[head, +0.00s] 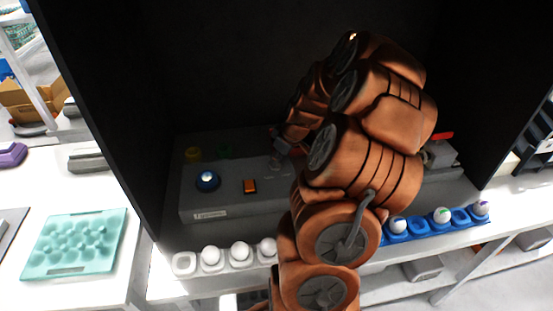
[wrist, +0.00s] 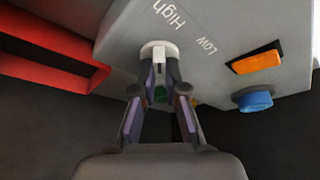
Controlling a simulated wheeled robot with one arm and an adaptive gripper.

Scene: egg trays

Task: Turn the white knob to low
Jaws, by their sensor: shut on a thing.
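The white knob (wrist: 158,50) is on the face of a grey control box (wrist: 215,18) in the wrist view. The printed words "High" and "Low" stand beside it on the box. My gripper (wrist: 160,72) is at the knob, its two fingertips shut on the knob's raised grip from both sides. The grip points roughly up toward the fingers' far side, and I cannot tell its exact setting. In the head view my gripper (head: 279,146) is over the grey box (head: 235,203), small and partly hidden by my arm; the knob is not clear there.
A white egg tray (head: 184,264) and a blue egg tray (head: 396,238) lie in front. A teal tray (head: 75,270) is at left. Dark walls enclose the box.

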